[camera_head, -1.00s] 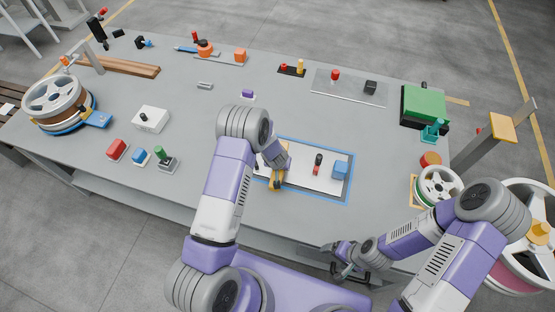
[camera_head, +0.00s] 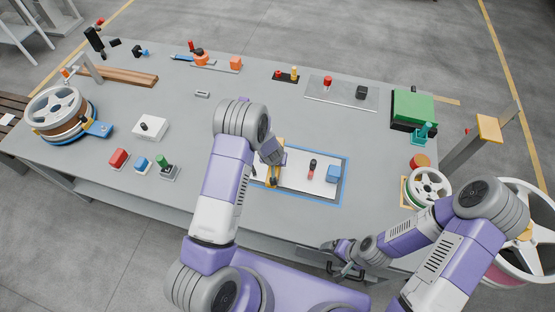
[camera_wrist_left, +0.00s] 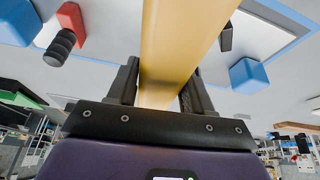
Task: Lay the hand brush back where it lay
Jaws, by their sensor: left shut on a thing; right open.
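The hand brush (camera_head: 273,178), seen as a yellow-orange bar, is in my left gripper (camera_head: 272,161) over the left part of a white board with a blue border (camera_head: 294,183). In the left wrist view the yellow bar (camera_wrist_left: 178,45) runs between the two black fingers of the left gripper (camera_wrist_left: 160,85), which is shut on it. Its bristles are not distinguishable, and I cannot tell whether it touches the board. My right gripper (camera_head: 347,270) is open and empty at the table's front edge.
On the board stand a black-and-red piece (camera_head: 312,167) and a blue block (camera_head: 333,173). A spoked wheel (camera_head: 429,187) is at right.

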